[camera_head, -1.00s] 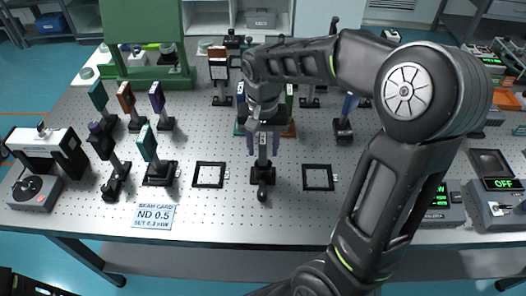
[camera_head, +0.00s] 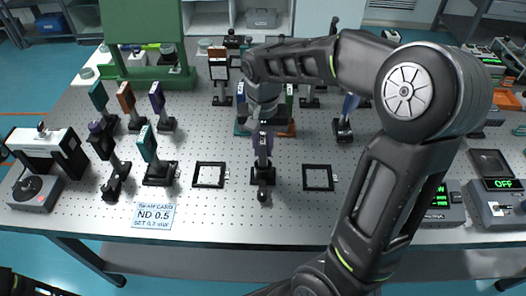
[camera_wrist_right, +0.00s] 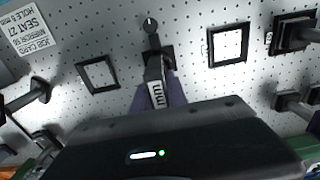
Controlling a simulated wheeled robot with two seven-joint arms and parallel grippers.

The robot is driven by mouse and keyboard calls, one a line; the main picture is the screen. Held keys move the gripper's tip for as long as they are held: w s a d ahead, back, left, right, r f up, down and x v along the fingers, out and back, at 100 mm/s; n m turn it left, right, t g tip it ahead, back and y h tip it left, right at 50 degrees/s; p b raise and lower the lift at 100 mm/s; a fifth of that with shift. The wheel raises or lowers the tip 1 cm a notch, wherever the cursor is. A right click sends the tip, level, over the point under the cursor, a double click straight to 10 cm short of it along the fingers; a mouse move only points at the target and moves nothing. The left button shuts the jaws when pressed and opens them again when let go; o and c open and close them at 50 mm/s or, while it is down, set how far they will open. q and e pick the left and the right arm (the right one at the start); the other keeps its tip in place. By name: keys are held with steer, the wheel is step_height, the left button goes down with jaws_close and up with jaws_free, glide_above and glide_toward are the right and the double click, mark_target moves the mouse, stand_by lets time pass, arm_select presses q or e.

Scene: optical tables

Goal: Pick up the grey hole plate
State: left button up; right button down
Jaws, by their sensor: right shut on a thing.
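The grey hole plate (camera_head: 263,140) stands upright in a black post mount (camera_head: 263,176) at the front middle of the table. In the right wrist view its narrow edge with a white label (camera_wrist_right: 157,95) shows between two purple-grey fingers. My right gripper (camera_head: 263,148) comes from above, shut on the plate; its fingers sit on either side. Its dark body hides much of the plate in the wrist view, so the hole cannot be seen. The mount still touches the perforated table (camera_head: 235,222).
Empty black square frames lie left (camera_head: 209,175) and right (camera_head: 318,178) of the mount. Teal (camera_head: 147,144), orange (camera_head: 125,97) and purple (camera_head: 157,97) plates stand on posts at left. Display boxes (camera_head: 498,203) stand at right.

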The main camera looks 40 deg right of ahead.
step_height(320, 180, up, 10)
steer(key=shift+f+b, duration=0.25)
steer(key=shift+b, duration=0.25)
steer(key=shift+r, duration=0.3)
stand_by(0.3)
